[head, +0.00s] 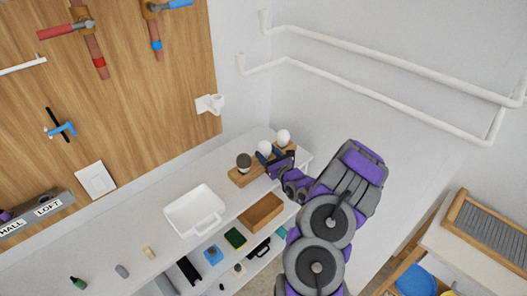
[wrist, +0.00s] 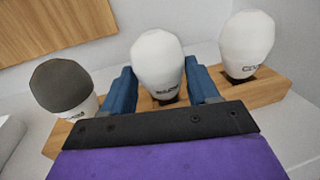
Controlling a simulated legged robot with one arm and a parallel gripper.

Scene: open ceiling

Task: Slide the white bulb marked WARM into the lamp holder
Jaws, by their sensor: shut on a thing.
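My gripper (head: 268,155) is at the wooden block (head: 239,177) on the white shelf unit. In the wrist view, its blue fingers (wrist: 163,88) are closed on either side of the middle white bulb (wrist: 158,62). Small dark lettering shows low on this bulb, partly hidden by my gripper and too blurred to read surely. The bulb stands upright at the block; whether its base is still seated is hidden. It also shows in the head view (head: 264,147).
A dark-topped bulb (wrist: 62,88) is left of the held one. Another white bulb (wrist: 246,44), with unclear lettering, is right. A white tray (head: 194,212) and a brown wooden box (head: 261,213) are nearby. White pipes (head: 380,72) run along the right wall.

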